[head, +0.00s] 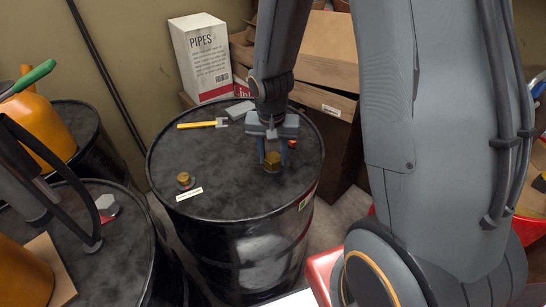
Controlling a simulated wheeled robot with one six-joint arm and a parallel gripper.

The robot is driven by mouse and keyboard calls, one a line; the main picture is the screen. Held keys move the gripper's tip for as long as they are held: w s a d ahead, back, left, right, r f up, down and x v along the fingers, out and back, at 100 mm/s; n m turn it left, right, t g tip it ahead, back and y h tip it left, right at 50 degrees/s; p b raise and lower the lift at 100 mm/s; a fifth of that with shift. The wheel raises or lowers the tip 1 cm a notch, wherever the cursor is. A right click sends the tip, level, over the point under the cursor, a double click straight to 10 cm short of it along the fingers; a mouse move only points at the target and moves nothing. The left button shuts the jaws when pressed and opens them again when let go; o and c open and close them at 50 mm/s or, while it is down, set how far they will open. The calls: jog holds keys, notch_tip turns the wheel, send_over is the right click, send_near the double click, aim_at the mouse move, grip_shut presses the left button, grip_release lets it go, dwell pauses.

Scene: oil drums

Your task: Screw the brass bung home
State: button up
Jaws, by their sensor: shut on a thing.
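The black oil drum (240,245) stands upright in the middle of the head view. My gripper (273,160) points down over the right part of its lid and is shut on a brass bung (272,163). The bung's lower end is at or just above the lid; I cannot tell how far it sits in an opening. A second brass fitting (184,178) with a red ring under it sits on the left part of the lid.
A yellow-handled tool (197,125), a grey block (239,109), a small red piece (292,144) and a white label (189,194) lie on the lid. A PIPES box (203,60) and cardboard (315,45) stand behind. Other drums (95,270) crowd the left.

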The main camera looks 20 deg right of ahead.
jog(key=shift+f+m+b, duration=0.2)
jog(key=shift+m+b, duration=0.8)
jog(key=shift+b, duration=0.2)
jog(key=shift+m+b, duration=0.85)
jog(key=shift+m, duration=0.35)
jog(key=shift+r+m+h+b, duration=0.15)
jog(key=shift+m+h+b, duration=0.2)
jog(key=shift+m, duration=0.65)
jog(key=o, duration=1.2)
jog(key=shift+o, duration=0.2)
